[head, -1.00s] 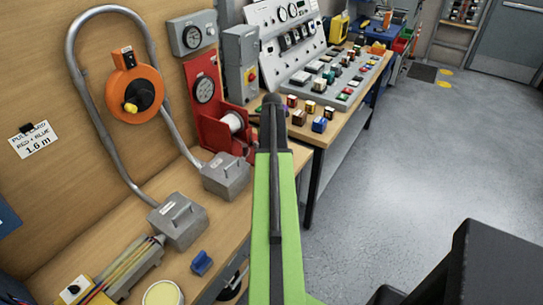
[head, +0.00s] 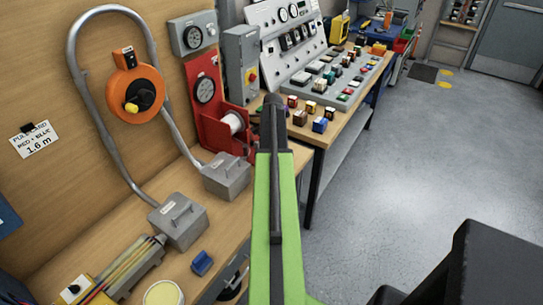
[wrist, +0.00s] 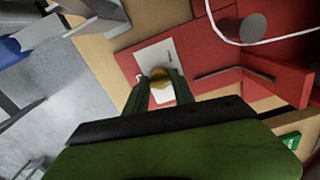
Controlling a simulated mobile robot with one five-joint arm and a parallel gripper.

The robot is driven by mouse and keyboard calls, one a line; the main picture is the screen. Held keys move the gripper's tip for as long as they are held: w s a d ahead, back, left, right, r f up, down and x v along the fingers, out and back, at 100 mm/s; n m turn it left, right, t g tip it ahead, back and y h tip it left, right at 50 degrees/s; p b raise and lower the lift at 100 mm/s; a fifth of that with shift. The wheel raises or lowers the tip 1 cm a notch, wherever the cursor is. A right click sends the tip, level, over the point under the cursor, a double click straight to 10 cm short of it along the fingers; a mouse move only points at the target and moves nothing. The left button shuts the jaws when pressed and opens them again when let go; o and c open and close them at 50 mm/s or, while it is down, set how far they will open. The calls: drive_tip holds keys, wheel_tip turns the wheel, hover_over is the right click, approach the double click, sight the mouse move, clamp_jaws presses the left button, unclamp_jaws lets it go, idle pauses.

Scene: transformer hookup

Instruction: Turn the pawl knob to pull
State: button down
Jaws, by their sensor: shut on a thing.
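The pawl knob (wrist: 158,73) is small, round and yellow in the wrist view, in front of a white plate (wrist: 152,57) on a red stand (wrist: 128,67). My gripper (wrist: 161,82) has one finger on each side of the knob and is shut on it. The fingers hide part of the knob and the plate, and I cannot read a mark for its setting. In the head view the red stand (head: 206,88) is left of my green arm. My gripper and the knob do not show there.
A spool (head: 232,121) sits on the red stand; a pale cable curves near it in the wrist view (wrist: 238,42). Grey boxes (head: 178,220) and an orange reel (head: 134,88) are to the left. A control panel (head: 287,30) stands beyond.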

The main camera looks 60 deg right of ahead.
drive_tip(key=m, duration=0.3)
drive_tip(key=shift+d+m, duration=0.15)
drive_tip(key=shift+m, duration=1.95)
drive_tip(key=shift+s, duration=0.1)
drive_tip(key=c, duration=1.1)
unclamp_jaws()
drive_tip(key=shift+o, duration=0.2)
